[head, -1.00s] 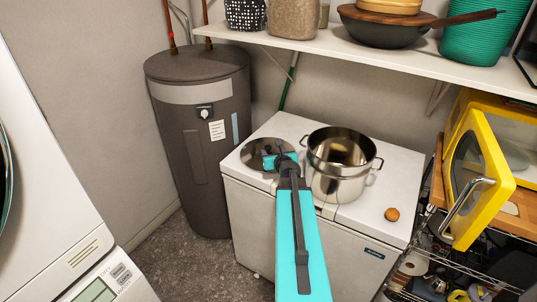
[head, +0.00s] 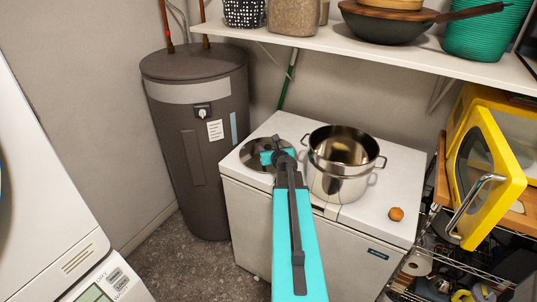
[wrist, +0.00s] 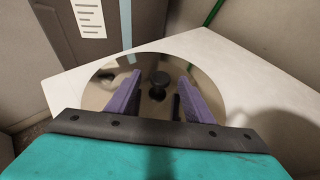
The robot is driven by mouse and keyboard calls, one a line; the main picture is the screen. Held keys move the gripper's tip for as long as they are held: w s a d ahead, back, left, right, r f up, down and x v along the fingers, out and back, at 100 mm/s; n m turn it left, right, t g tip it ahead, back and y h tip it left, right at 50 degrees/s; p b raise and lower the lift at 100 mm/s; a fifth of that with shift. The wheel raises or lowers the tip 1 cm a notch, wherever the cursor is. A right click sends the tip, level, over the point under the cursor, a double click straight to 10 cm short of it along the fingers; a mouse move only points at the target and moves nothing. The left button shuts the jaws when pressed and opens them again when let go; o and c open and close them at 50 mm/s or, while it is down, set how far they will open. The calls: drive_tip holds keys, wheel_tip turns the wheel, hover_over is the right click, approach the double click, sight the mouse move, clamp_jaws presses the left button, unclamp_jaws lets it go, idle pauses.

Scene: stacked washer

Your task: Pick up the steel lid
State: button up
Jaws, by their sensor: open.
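The steel lid (head: 256,156) is a round, shiny disc lying flat on the left part of the white chest top, left of the steel pot (head: 339,165). In the wrist view the lid (wrist: 205,90) shows a dark knob (wrist: 159,80) at its middle. My gripper (wrist: 159,85) is open, its two purple fingers spread either side of the knob in that view. The knob looks a little beyond the fingertips; whether it lies between them in depth I cannot tell. In the head view my gripper (head: 277,157) is over the lid and hides part of it.
The steel pot stands close to the right of my arm. A small orange-brown round thing (head: 397,214) lies near the chest's (head: 370,215) front right. A shelf (head: 390,56) hangs above the back, and a dark tank (head: 200,140) stands left.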

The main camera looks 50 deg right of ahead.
clamp_jaws()
drive_tip(key=shift+r, duration=0.1)
wheel_tip(320, 180, up, 10)
drive_tip(key=shift+p, duration=0.3)
idle(0.6)
idle(0.6)
